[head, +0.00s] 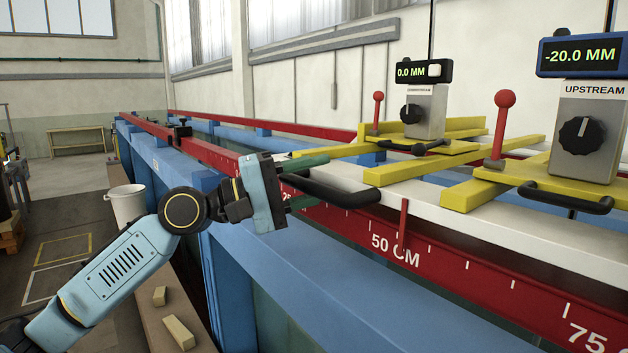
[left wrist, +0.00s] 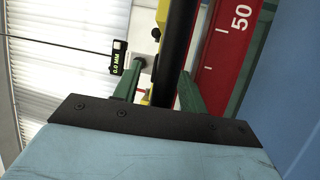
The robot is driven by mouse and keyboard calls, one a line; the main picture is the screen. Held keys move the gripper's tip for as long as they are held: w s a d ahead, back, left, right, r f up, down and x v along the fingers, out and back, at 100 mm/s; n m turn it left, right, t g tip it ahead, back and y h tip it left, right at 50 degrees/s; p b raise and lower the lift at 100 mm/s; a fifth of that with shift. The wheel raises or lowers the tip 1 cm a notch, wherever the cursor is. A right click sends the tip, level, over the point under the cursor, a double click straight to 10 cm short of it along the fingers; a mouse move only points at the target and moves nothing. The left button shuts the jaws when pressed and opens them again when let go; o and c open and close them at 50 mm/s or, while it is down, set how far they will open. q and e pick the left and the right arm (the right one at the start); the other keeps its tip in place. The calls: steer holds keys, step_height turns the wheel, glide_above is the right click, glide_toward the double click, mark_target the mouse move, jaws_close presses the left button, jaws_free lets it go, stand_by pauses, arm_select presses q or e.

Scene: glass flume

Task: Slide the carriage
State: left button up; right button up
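The carriage has a long white beam (head: 470,205) with yellow cross members (head: 455,160) and rides on the flume's red rails (head: 480,262). A black handle (head: 345,194) sticks out from its near left side. My left gripper (head: 314,182) is at the left end of this handle. In the left wrist view the black handle bar (left wrist: 176,50) runs between the two green fingers (left wrist: 162,72). The fingers stand apart, with a gap visible on the left side of the bar. A red pointer (head: 404,222) hangs over the scale near the 50 CM mark. My right gripper is out of view.
Two gauge units stand on the carriage, with displays reading 0.0 MM (head: 418,71) and -20.0 MM (head: 580,55). Two red-knobbed levers (head: 378,108) (head: 502,110) stand beside them. A black block (head: 180,131) sits on the near rail farther left. A white bucket (head: 127,206) stands at left.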

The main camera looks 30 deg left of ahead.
arm_select(q)
steer(key=shift+a+f, duration=0.15)
steer(key=shift+s+a+f+b, duration=0.15)
steer(key=shift+s+b, duration=0.05)
steer(key=shift+b, duration=0.1)
steer(key=b+v, duration=0.6)
steer(key=v, duration=0.6)
steer(key=shift+s+a, duration=0.25)
steer(key=shift+a, duration=0.05)
